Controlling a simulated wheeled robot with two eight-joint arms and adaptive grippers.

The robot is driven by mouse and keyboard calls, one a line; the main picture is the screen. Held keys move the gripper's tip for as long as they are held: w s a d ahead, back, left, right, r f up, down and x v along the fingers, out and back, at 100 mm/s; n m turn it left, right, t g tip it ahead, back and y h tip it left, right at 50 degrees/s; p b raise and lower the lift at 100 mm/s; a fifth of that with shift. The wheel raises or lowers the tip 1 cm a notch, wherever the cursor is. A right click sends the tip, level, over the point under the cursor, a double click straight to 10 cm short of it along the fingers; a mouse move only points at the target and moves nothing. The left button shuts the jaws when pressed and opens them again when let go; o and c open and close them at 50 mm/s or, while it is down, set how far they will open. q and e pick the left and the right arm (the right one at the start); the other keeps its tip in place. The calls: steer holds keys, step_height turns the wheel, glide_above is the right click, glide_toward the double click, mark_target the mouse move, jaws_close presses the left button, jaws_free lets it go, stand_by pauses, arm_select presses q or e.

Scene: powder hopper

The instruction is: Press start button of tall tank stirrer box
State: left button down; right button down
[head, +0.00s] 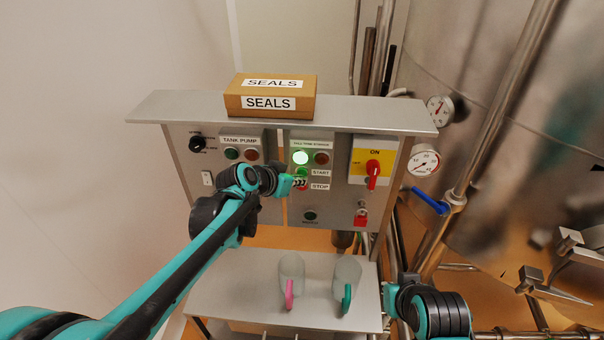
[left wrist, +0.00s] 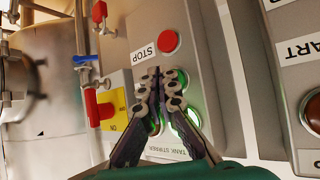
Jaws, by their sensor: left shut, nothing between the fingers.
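The tall tank stirrer box (head: 313,144) is on the grey panel, with a brightly lit green lamp (head: 300,158), a dark red lamp (head: 321,158), a green start button (head: 302,171) and a red stop button (head: 302,188). My left gripper (head: 297,182) is shut and empty, its tips in front of the start and stop buttons. In the left wrist view the shut fingers (left wrist: 166,76) cover part of the green-glowing fittings. The red stop button (left wrist: 169,41) is clear beyond the tips. Whether the tips touch the box, I cannot tell. My right gripper (head: 393,298) is low at the right, its fingers unclear.
A tank pump box (head: 240,141) is left of the stirrer box, and a yellow switch with a red handle (head: 372,168) is right. A SEALS carton (head: 270,96) sits on top. Two clear jugs (head: 347,272) stand on the lower shelf (head: 235,290). A steel tank (head: 490,80) is at right.

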arm_select(q)
steer(key=shift+s, duration=0.35)
steer(key=s, duration=0.5)
steer(key=shift+a+p, duration=0.15)
steer(key=shift+p, duration=0.2)
stand_by(0.6)
steer(key=s+a+f+n+y+b, duration=0.2)
steer(key=s+a+f+b, duration=0.2)
steer(key=s+f+b, duration=0.3)
steer(key=s+a+f+n+g+y+b, duration=0.1)
steer(key=s+a+f+b, duration=0.4)
steer(key=f+b, duration=1.1)
steer(key=s+a+f+n+g+y+b, duration=0.1)
steer(key=s+a+f+n+y+b, duration=0.2)
steer(key=s+f+b, duration=0.6)
step_height(320, 180, down, 8)
steer(key=shift+a+f+n+b, duration=0.2)
steer(key=shift+a+n+b, duration=0.1)
steer(key=shift+a+b, duration=0.9)
steer(key=shift+s+d, duration=0.1)
